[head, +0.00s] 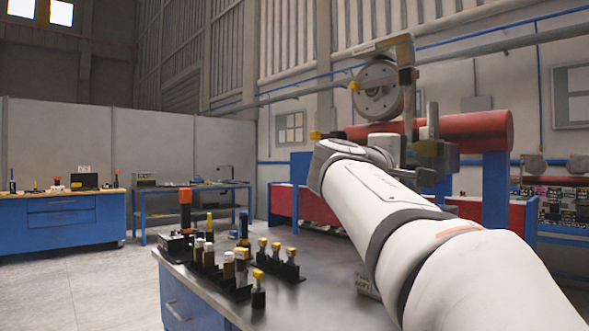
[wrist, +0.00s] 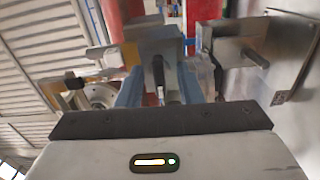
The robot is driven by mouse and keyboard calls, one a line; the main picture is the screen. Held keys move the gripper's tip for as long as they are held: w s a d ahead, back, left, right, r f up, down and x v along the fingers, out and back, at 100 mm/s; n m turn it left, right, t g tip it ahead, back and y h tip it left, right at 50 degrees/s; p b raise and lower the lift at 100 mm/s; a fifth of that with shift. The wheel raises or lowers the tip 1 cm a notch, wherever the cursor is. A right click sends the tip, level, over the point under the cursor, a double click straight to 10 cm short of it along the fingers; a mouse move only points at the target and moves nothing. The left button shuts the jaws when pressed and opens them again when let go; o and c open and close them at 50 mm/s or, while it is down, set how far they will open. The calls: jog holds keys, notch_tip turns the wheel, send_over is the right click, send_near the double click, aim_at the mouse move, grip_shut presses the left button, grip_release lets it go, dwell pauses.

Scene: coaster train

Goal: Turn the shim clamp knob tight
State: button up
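My arm reaches away across the workbench in the head view, to a wheel assembly with a grey wheel (head: 378,92) beside a red tube (head: 475,131). Small yellow knobs sit on the assembly, one left of the wheel (head: 354,85) and one lower left (head: 316,135). I cannot tell which is the shim clamp knob. My gripper (head: 430,152) is a dark shape at the assembly, partly hidden by my wrist. In the wrist view, metal blocks (wrist: 153,42) and a short cylinder (wrist: 256,57) lie ahead of the gripper body. The fingers' opening and any contact are unclear.
A workbench (head: 310,262) holds a rack with several yellow-topped pieces (head: 275,250) and an orange-handled tool (head: 185,205). Blue benches (head: 62,215) stand at the back left. The floor at the left is clear. A flat metal panel (wrist: 300,60) stands close at the right in the wrist view.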

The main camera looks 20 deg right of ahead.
jog(key=v, duration=0.7)
jog(key=shift+a, duration=0.35)
jog(key=shift+s+p, duration=0.1)
jog(key=shift+p, duration=0.3)
notch_tip(320, 180, down, 8)
jog(key=w+a+y+p, duration=0.25)
jog(key=y+p, duration=0.35)
jog(key=p, duration=0.3)
jog(key=s+a+f+m+g+y+p, duration=0.4)
jog(key=s+a+f+y+p, duration=0.6)
jog(key=a+f+p, duration=0.5)
jog(key=shift+s+a+y, duration=0.3)
jog(key=shift+s, duration=0.85)
